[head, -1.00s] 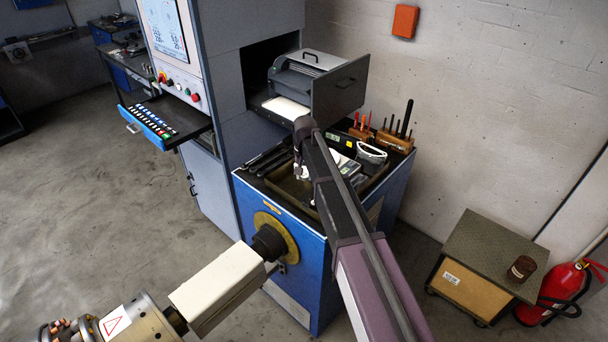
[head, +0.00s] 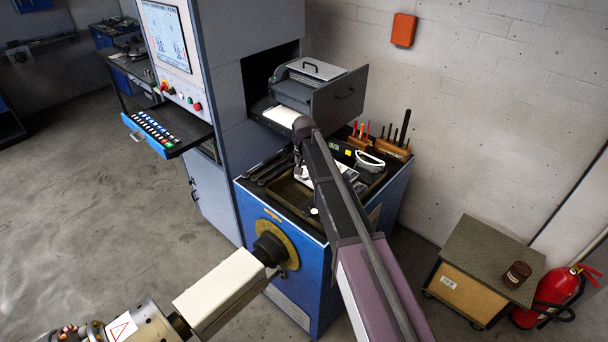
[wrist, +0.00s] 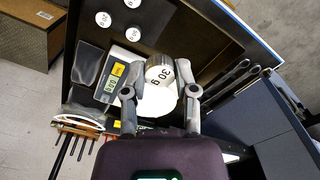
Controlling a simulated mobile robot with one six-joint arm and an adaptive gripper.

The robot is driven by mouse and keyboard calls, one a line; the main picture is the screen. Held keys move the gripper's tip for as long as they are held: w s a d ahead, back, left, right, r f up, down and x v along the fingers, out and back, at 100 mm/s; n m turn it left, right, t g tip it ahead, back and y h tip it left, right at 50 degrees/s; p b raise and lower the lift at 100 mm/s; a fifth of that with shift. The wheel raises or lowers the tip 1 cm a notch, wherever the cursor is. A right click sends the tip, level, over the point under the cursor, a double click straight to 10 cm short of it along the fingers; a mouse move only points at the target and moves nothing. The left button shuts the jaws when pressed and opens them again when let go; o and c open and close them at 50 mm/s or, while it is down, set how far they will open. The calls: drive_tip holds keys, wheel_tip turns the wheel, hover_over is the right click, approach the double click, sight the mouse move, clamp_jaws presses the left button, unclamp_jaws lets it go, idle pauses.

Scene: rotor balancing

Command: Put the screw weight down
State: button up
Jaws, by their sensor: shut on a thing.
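The scale's lit display (wrist: 110,87) is too small to read surely. In the head view my gripper (head: 299,168) is small and partly hidden by my arm, above the dark tray (head: 283,201).
More round white weights (wrist: 103,19) stand in the tray, one also marked in the wrist view (wrist: 130,34). Dark wrenches (wrist: 232,80) lie beside the tray. Tool blocks (head: 392,146) stand at the back.

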idle(0.5)
wheel_tip(320, 180, down, 7)
drive_tip(key=b, duration=0.7)
drive_tip(key=shift+f+b, duration=0.15)
drive_tip(key=shift+b, duration=0.15)
